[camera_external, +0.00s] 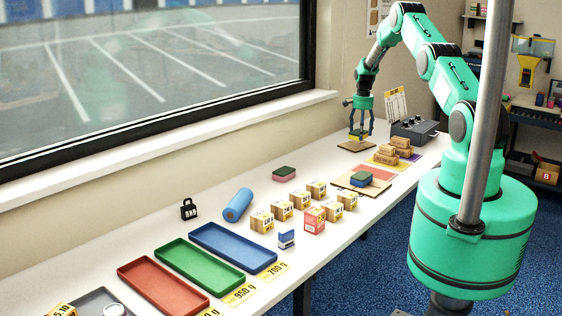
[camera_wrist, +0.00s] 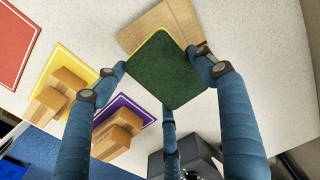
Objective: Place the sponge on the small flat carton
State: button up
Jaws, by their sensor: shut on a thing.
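My gripper (camera_external: 358,131) is at the far end of the counter, pointing down, with its fingers shut on a sponge. The sponge (camera_wrist: 166,68) has a dark green top in the wrist view; its side looks yellow in the external view (camera_external: 357,137). The small flat carton (camera_external: 350,147) lies on the counter directly below the gripper. In the wrist view the carton (camera_wrist: 180,20) shows beyond the sponge, which covers part of it. I cannot tell whether the sponge touches the carton or hangs just above it.
Small cartons (camera_external: 386,152) on yellow and purple mats and a dark grey device (camera_external: 414,131) stand close by. A larger flat carton (camera_external: 344,181) bears a blue-and-green sponge (camera_external: 361,179). A pink-and-green sponge (camera_external: 284,174), several boxes, a blue roll (camera_external: 238,205) and coloured trays (camera_external: 233,249) lie nearer.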

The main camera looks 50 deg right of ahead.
jog(key=shift+w+d+f, duration=0.1)
jog(key=shift+w+d, duration=0.3)
jog(key=shift+w, duration=0.05)
jog(key=shift+f, duration=1.75)
jog(key=shift+f, duration=0.15)
jog(key=o, duration=0.7)
notch_tip(320, 180, up, 12)
jog(key=shift+r, duration=0.15)
